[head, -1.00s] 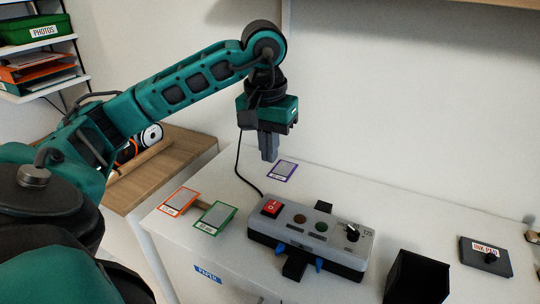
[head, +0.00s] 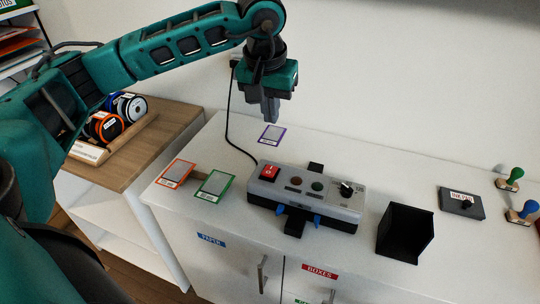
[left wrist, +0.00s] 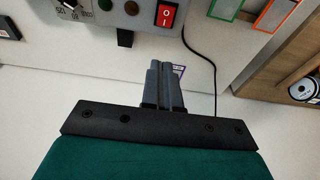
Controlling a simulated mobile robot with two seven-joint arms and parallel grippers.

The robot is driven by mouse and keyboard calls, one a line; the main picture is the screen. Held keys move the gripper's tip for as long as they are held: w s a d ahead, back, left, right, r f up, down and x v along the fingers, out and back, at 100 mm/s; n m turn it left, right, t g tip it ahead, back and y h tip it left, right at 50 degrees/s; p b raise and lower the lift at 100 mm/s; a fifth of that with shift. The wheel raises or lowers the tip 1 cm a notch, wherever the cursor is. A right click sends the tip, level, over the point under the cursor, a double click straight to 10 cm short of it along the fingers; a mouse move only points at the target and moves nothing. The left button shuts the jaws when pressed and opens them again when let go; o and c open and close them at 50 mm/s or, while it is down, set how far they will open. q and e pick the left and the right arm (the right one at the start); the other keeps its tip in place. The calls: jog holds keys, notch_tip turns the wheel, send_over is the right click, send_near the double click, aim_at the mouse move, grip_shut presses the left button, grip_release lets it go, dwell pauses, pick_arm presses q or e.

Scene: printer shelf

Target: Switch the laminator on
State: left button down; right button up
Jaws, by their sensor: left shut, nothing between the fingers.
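The laminator (head: 316,205) is a grey and black box on the white cabinet top. It has a red rocker switch (head: 268,172) at its left end, two round lamps and a black dial (head: 346,189) at its right. The switch also shows in the left wrist view (left wrist: 167,15), marked with I and O. My left gripper (head: 270,113) is shut and empty, fingers pointing down, above and behind the switch, apart from it. In the left wrist view its fingertips (left wrist: 164,66) lie below the switch in the picture. My right gripper is not in view.
Purple (head: 271,135), orange (head: 175,173) and green (head: 214,186) framed cards lie around the laminator's left side. A black open bin (head: 405,233), an ink pad (head: 461,203) and two stamps stand to the right. A black cable (head: 228,120) runs behind.

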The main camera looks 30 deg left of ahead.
pick_arm(q)
jog(key=shift+f, duration=0.1)
send_over(274, 167)
jog(key=f, duration=1.2)
jog(key=shift+s+f+p, duration=0.15)
jog(key=shift+s+p, duration=0.15)
jog(key=shift+f, duration=0.6)
